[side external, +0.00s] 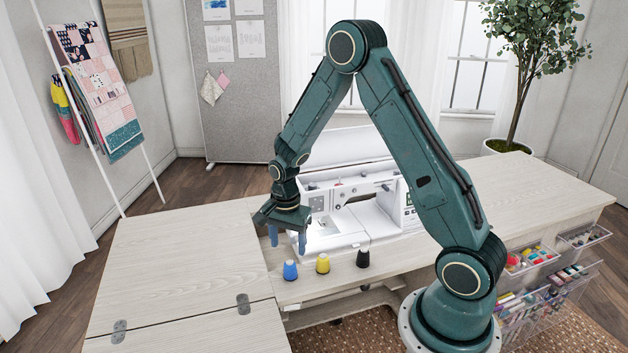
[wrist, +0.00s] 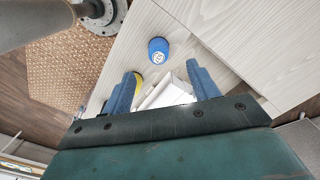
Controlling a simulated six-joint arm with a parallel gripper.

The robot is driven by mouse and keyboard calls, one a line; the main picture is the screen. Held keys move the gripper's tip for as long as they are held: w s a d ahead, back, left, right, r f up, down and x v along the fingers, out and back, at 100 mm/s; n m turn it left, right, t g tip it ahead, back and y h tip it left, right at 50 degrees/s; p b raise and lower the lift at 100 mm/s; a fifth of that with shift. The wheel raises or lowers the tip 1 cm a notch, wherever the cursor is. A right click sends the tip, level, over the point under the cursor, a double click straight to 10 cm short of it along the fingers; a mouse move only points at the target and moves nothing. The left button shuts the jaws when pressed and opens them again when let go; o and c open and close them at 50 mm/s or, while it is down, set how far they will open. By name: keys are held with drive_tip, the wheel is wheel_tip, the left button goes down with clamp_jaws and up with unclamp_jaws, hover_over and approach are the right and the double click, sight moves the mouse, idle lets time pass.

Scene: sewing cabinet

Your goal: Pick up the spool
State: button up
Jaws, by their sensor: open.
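Three spools stand upright in a row on the pale wood cabinet top in front of the sewing machine. They are a blue spool (side external: 290,270), a yellow spool (side external: 323,263) and a black spool (side external: 363,258). My gripper (side external: 288,240) is open and empty, pointing down above the cabinet top, behind and slightly left of the blue spool. In the wrist view, the blue spool (wrist: 158,50) lies beyond the open fingertips (wrist: 165,75), apart from them. The yellow spool (wrist: 138,80) is mostly hidden behind the left finger. The black spool cannot be made out there.
The white sewing machine (side external: 345,205) stands right beside and behind my gripper. The left cabinet leaf (side external: 180,265) is clear, with metal hinges (side external: 243,303). Clear drawers of thread (side external: 540,280) hang at the right. The front edge of the top lies just before the spools.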

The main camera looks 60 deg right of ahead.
sight(290, 266)
drive_tip(key=shift+f, duration=1.45)
drive_tip(key=shift+f, duration=0.1)
drive_tip(key=shift+s+f, duration=0.15)
drive_tip(key=shift+f, duration=2.35)
drive_tip(key=c, duration=1.1)
